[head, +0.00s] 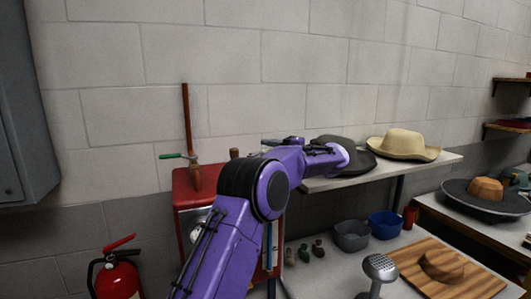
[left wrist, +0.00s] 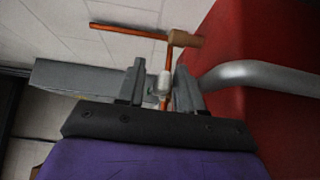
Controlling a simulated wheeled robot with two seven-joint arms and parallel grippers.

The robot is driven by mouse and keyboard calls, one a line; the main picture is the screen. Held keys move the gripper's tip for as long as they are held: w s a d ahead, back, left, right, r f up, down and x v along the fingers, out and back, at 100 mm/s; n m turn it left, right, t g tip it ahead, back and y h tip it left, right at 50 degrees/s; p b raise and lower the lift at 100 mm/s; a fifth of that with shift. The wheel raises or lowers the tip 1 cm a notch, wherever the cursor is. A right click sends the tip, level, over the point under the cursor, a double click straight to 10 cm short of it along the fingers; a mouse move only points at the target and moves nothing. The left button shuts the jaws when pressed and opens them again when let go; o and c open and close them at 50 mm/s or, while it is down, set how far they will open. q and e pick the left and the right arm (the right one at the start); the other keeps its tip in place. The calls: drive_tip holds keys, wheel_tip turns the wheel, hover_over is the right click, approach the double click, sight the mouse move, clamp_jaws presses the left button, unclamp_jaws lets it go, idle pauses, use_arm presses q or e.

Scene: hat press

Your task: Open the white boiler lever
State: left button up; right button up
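The white lever (left wrist: 165,84) shows in the left wrist view, between the two fingers of my left gripper (left wrist: 160,88). The fingers stand apart on either side of it, with a gap on the left; I cannot tell whether the right finger touches it. The red boiler (head: 184,188) stands against the wall in the head view, partly hidden behind my purple left arm. Its red side (left wrist: 285,125) fills the right of the wrist view. In the head view the white lever cannot be made out and my left gripper is mostly hidden. My right gripper is not in view.
A green-handled valve (head: 172,156) and a tall copper pipe (head: 186,115) rise from the boiler's left. A grey curved pipe (left wrist: 260,75) runs close to my gripper. A shelf (head: 385,174) with hats is on the right. A fire extinguisher (head: 117,280) stands at lower left.

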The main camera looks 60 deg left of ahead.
use_arm(q)
drive_tip(key=b+v, duration=0.2)
drive_tip(key=v, duration=0.7)
